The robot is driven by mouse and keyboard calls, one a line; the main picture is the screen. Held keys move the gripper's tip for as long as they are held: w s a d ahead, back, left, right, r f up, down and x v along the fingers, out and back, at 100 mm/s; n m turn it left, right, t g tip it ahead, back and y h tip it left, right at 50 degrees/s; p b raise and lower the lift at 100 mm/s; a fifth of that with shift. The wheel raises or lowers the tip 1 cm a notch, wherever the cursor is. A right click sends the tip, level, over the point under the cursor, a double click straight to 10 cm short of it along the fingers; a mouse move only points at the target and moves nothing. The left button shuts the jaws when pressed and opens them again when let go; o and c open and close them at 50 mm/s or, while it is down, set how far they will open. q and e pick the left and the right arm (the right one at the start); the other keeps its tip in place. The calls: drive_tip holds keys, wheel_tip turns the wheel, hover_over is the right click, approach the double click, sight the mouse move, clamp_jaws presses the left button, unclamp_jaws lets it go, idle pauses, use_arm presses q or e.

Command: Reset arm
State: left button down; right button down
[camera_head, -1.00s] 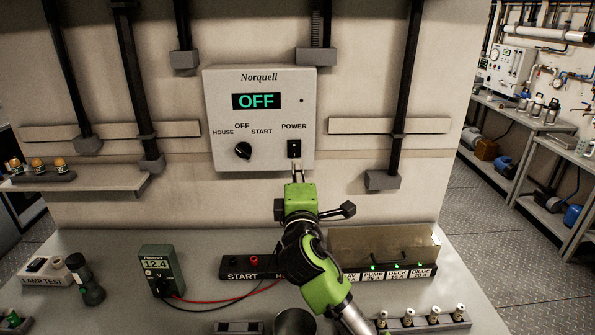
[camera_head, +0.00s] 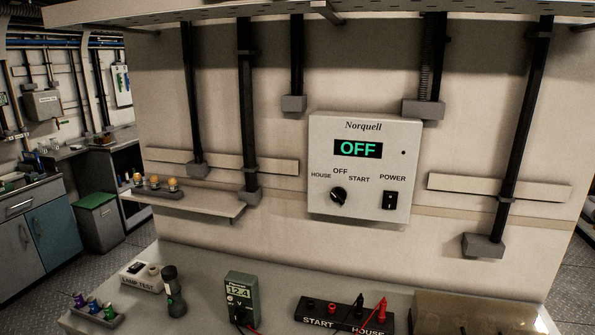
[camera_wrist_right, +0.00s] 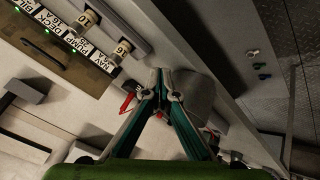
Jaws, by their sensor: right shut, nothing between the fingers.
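My right gripper (camera_wrist_right: 161,84) shows in the right wrist view, its two fingers meeting at the tips with nothing between them. It hangs over the bench, apart from the fuse row and a grey cup (camera_wrist_right: 187,100) behind the fingers. No gripper shows in the head view. The Norquell panel (camera_head: 364,205) on the wall reads OFF, with a round selector knob (camera_head: 338,196) and a black power switch (camera_head: 390,200). My left gripper is in neither view.
On the bench stand a meter (camera_head: 241,298) reading 12.4, a START/HOUSE terminal block (camera_head: 343,313) with red probes, a torch (camera_head: 173,290) and a lamp test box (camera_head: 145,276). A shelf (camera_head: 200,203) juts from the wall at left.

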drive_tip(key=s+a+f+m+g+y, duration=0.1)
drive_tip(key=s+f+m+g, duration=0.1)
drive_tip(key=s, duration=0.6)
drive_tip(key=s+a+f+m+g+y, duration=0.1)
drive_tip(key=s+f+g, duration=0.15)
drive_tip(key=s, duration=0.55)
drive_tip(key=s+f+g+b, duration=0.1)
drive_tip(key=s+f+b, duration=0.15)
drive_tip(key=f, duration=2.75)
drive_tip(key=s+d+f+g+b, duration=0.1)
drive_tip(key=s+d+f, duration=0.1)
drive_tip(key=s+f, duration=1.4)
drive_tip(key=shift+s+d+f, duration=0.25)
drive_tip(key=shift+s+d, duration=0.15)
drive_tip(key=shift+s, duration=0.15)
drive_tip(key=shift+g, duration=0.25)
